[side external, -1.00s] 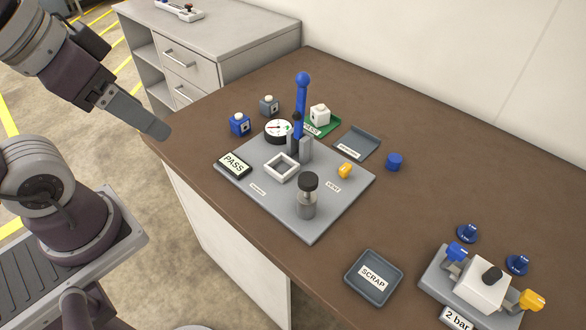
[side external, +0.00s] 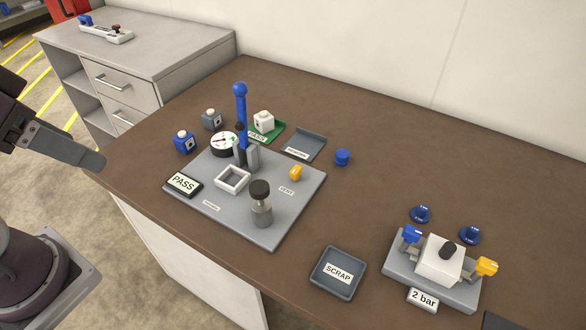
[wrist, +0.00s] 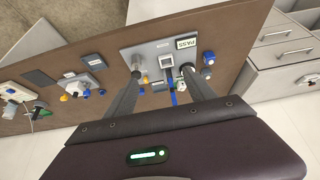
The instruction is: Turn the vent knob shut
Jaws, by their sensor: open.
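The vent knob, a small yellow knob (side external: 295,173), stands on the right part of a grey plate (side external: 275,225), beside a small label that seems to read VENT. In the wrist view the yellow knob (wrist: 146,79) shows close to the left finger's tip in the picture. How far it is turned is too small to tell. My gripper (wrist: 162,77) is open and empty. In the side view one finger shows at the left edge, above the table's left end and well apart from the plate. The other finger is not clear there.
The plate carries a tall blue-handled lever (side external: 240,110), a gauge (side external: 223,144), a white square frame (side external: 232,179), a black-capped cylinder (side external: 261,205) and a PASS display (side external: 183,184). A SCRAP tray (side external: 338,290) and a 2 bar fixture (side external: 405,270) stand right.

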